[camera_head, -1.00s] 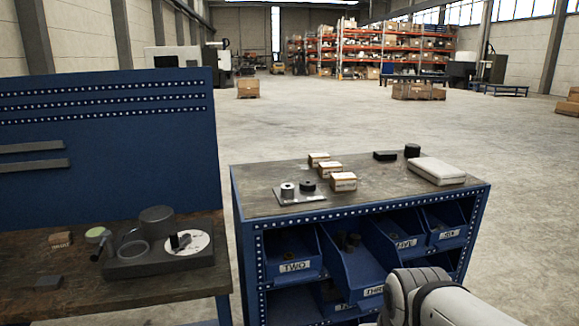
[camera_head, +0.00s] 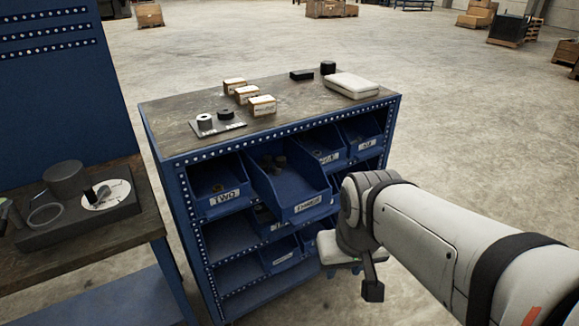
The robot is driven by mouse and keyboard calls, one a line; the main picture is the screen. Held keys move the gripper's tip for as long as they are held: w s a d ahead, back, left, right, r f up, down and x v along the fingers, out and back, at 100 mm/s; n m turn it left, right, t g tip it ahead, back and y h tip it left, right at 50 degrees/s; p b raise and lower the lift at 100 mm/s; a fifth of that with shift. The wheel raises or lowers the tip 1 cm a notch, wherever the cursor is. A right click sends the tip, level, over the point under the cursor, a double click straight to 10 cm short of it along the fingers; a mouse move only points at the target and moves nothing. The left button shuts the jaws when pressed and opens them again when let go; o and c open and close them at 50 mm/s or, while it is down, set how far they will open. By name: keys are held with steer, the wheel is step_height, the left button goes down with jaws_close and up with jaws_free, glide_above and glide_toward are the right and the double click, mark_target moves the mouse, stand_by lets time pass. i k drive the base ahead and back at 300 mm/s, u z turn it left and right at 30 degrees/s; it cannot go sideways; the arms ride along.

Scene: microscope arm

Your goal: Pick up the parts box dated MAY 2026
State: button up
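Three small cardboard parts boxes with white labels stand on top of the blue cabinet: a back box (camera_head: 234,86), a middle box (camera_head: 246,95) and a front box (camera_head: 262,106). They sit close together in a slanting row. Their dates are too small to read, so I cannot tell which is dated MAY 2026. My gripper (camera_head: 358,281) hangs below my arm at the cabinet's front right, lower than the top and well apart from the boxes. One dark finger shows; the rest is hidden or unclear, so its opening cannot be told.
A grey plate (camera_head: 228,127) with two small cylinders lies left of the boxes. A white case (camera_head: 352,86), a black block (camera_head: 301,75) and a black cylinder (camera_head: 328,68) stand behind right. Blue bins, one pulled-out bin (camera_head: 305,198) among them, fill the cabinet. A workbench (camera_head: 150,222) stands left.

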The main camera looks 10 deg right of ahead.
mark_target(262, 105)
steer(key=z, duration=0.25)
steer(key=k, duration=0.3)
steer(key=u, duration=0.65)
steer(key=i, duration=1.55)
steer(key=z, duration=0.35)
